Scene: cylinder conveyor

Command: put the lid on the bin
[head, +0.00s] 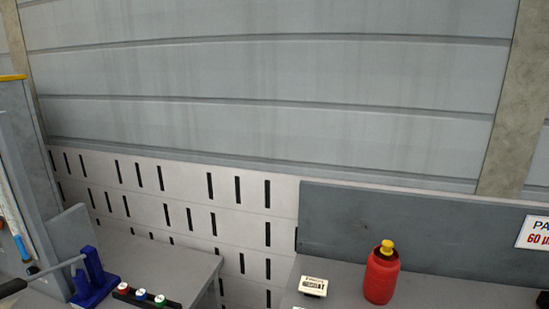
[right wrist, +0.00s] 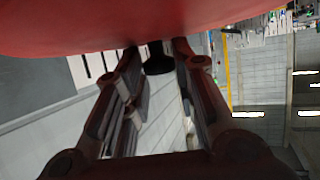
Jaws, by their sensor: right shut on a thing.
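In the right wrist view, the wide red lid (right wrist: 150,28) fills the top of the picture, with a black knob (right wrist: 158,65) on it. The two fingers of my right gripper (right wrist: 157,52) reach up to this knob from both sides and are shut on it. The head view shows neither gripper and no lid. I see no bin in either view.
In the head view, a red bottle (head: 381,278) with a yellow cap and a small white meter (head: 313,287) stand on the right grey bench. A blue holder (head: 92,280) and a button box (head: 140,296) are on the left bench. A gap separates the benches.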

